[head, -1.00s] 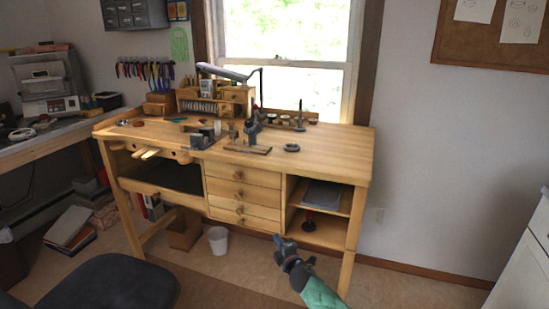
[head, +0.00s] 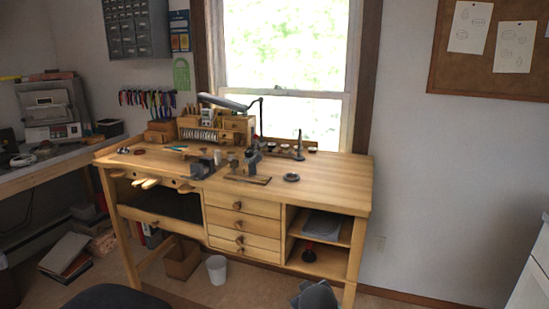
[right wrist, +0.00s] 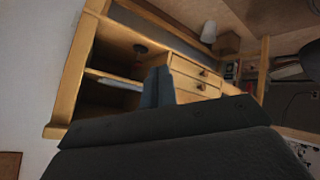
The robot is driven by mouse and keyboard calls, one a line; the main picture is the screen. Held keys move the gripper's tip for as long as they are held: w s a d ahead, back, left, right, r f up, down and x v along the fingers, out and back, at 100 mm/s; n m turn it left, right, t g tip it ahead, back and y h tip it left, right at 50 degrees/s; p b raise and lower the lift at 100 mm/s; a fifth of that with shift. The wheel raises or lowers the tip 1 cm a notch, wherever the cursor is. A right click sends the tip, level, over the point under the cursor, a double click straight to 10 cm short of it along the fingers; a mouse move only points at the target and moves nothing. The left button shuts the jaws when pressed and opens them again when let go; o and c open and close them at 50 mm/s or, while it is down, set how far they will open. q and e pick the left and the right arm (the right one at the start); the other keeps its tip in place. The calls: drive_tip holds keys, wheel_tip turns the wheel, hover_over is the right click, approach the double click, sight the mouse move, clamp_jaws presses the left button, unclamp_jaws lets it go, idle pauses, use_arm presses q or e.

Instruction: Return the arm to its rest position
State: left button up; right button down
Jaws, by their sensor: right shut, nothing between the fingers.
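My right gripper (right wrist: 157,88) shows in the right wrist view as two blue-grey fingers held together, with nothing between them. Behind the fingers is the wooden workbench, which appears tilted in that view, with its drawers and open shelves. In the head view a dark grey part of my right arm's end is at the bottom edge, in front of the bench's right shelves; its fingertips are hard to make out there. The wooden workbench (head: 330,180) stands ahead under the window. My left gripper is not in view.
A white bin (head: 216,269) and a cardboard box (head: 182,260) are on the floor under the bench. A dark chair (head: 112,297) is at the lower left. A white cabinet (head: 530,275) is at the right edge. The floor right of the bench looks clear.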

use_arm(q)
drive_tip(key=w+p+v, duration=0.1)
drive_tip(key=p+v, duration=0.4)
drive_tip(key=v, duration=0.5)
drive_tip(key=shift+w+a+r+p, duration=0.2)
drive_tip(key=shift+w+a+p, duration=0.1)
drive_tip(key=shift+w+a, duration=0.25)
use_arm(e)
drive_tip(key=s+d+f+m+g, duration=0.1)
drive_tip(key=s+f+g, duration=0.1)
drive_tip(key=s, duration=1.1)
drive_tip(key=s+d+f+m+g+y, duration=0.1)
drive_tip(key=s+f+g, duration=0.2)
drive_tip(key=s, duration=1.1)
drive_tip(key=s+d+f+m+g, duration=0.1)
drive_tip(key=s+f, duration=0.4)
drive_tip(key=s, duration=0.8)
drive_tip(key=shift+s+d+f+m+g+y, duration=0.3)
drive_tip(key=shift+d+f+g+y, duration=0.15)
drive_tip(key=shift+g, duration=0.25)
drive_tip(key=shift+r, duration=0.1)
